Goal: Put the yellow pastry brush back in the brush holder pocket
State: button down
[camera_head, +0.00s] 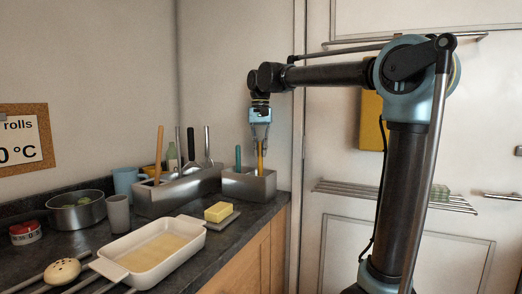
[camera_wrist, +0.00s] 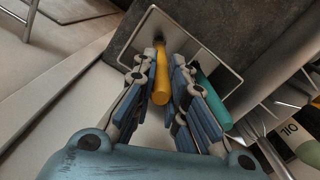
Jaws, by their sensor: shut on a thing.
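The yellow pastry brush (camera_head: 260,161) stands nearly upright, its lower part hidden behind the front wall of the metal brush holder (camera_head: 248,186). My gripper (camera_head: 260,143) points down above the holder and is shut on the brush's handle. In the wrist view the yellow handle (camera_wrist: 161,77) lies between the fingers (camera_wrist: 162,88), and its far end runs into the holder's opening, inside the thin metal rim (camera_wrist: 224,57). A teal-handled tool (camera_head: 238,157) stands in the holder left of the yellow brush. How deep the brush sits is hidden.
A longer metal bin (camera_head: 178,194) with several utensils stands left of the holder. Butter on a small board (camera_head: 222,218) and a white baking dish (camera_head: 152,252) lie in front. The wall is close behind; the counter's right edge is just right of the holder.

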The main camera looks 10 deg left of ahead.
jog(key=shift+f, duration=0.95)
jog(key=c, duration=1.5)
grip_release()
jog(key=shift+c, duration=0.2)
